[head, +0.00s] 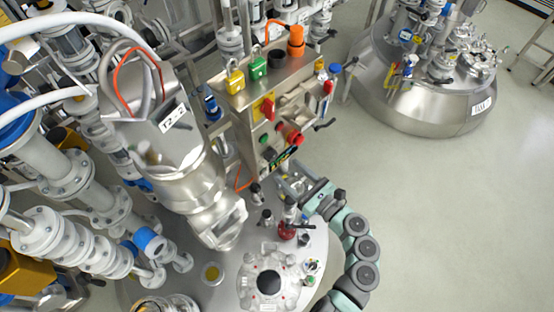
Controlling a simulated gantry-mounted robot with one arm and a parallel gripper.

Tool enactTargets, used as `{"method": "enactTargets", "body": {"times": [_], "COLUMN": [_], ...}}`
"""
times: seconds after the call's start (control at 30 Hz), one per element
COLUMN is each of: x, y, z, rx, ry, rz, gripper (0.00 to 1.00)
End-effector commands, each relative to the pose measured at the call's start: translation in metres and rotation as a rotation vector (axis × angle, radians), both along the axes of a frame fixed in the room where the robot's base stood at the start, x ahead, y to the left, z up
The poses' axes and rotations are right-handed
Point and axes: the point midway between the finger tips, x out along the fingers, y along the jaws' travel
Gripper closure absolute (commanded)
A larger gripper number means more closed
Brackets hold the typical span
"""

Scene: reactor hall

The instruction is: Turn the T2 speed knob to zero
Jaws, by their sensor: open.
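A steel control box (272,105) stands in the middle of the head view. Its sloping front carries a red-and-yellow switch (267,108), a red mushroom button (295,138), a green button (264,138) and a small dark display (284,157) with green marks. A small black knob (268,153) sits left of the display; its pointer and lettering are too small to read. A motor housing to the left bears a "T2" label (173,118). My gripper (293,184) is just below the box's lower edge, apart from the knob. It is open, small and partly hidden among fittings.
Below lies a round steel vessel top (318,245) with a flanged port (268,283) and a red-based fitting (287,231). Dense pipes and valves (80,175) fill the left. Another steel vessel (425,100) stands at upper right. Clear floor (450,210) lies at right.

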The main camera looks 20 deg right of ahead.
Motion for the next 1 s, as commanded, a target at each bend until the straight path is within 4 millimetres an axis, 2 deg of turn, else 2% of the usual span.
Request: {"method": "enactTargets", "body": {"times": [0.1,0.3,0.47,0.7,1.0], "x": [0.022,0.048,0.056,0.056,0.056], "y": [0.009,0.017,0.02,0.02,0.02], "z": [0.003,0.001,0.001,0.0,0.0], "rx": [0.0,-0.002,-0.004,-0.004,-0.003], "ry": [-0.002,-0.001,0.0,0.0,0.0], "rz": [0.005,0.002,0.0,-0.001,-0.001], "gripper": [0.41,0.41,0.41,0.41,0.64]}}
